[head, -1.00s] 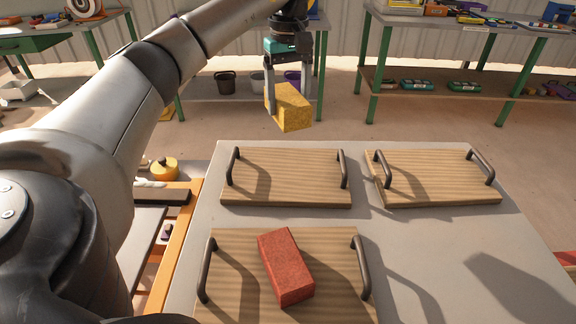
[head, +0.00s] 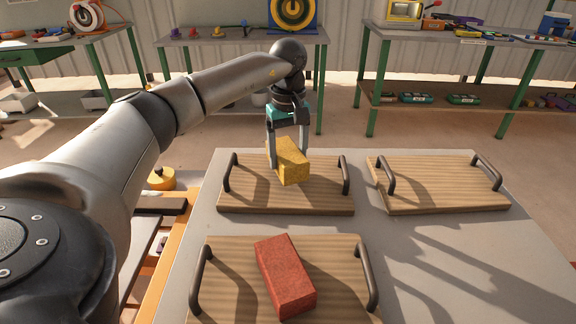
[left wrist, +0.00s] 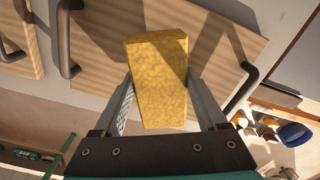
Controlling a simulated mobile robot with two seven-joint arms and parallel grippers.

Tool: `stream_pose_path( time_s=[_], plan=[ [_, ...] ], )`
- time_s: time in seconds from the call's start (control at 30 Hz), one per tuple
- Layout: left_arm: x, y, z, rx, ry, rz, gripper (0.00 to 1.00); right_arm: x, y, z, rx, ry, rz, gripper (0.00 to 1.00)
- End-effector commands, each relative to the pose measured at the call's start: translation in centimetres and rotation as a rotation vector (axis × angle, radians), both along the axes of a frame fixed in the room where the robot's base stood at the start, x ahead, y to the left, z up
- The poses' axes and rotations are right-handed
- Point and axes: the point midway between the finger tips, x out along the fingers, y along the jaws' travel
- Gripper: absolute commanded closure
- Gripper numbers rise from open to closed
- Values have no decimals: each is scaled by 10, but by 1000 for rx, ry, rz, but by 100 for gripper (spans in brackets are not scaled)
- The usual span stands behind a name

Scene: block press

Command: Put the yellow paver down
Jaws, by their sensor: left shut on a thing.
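The yellow paver (head: 292,163) is held in my left gripper (head: 288,160), which points down over the back left wooden board (head: 240,200). In the left wrist view the paver (left wrist: 158,85) sits between the two fingers, with the board (left wrist: 95,50) behind it. The paver looks slightly above the board; its underside is hidden, so I cannot tell the exact gap. My right gripper does not show.
A red paver (head: 285,276) lies on the front wooden board (head: 228,290). An empty board (head: 437,190) with two dark handles is at the back right. Dark upright handles (head: 346,176) flank the paver's board. The grey table (head: 450,260) is clear at the right.

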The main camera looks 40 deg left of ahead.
Motion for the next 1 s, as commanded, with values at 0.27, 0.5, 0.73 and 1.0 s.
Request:
stream_pose_path(
  time_s=[0.27,0.5,0.73,1.0],
  plan=[
    [1,0,-25,-1,-2,0,100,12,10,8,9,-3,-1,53],
    [1,0,-26,0,-3,0,100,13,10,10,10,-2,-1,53],
    [1,0,-29,0,-3,0,100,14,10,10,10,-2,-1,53],
    [0,0,-31,0,2,0,0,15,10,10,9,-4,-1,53]
  ],
)
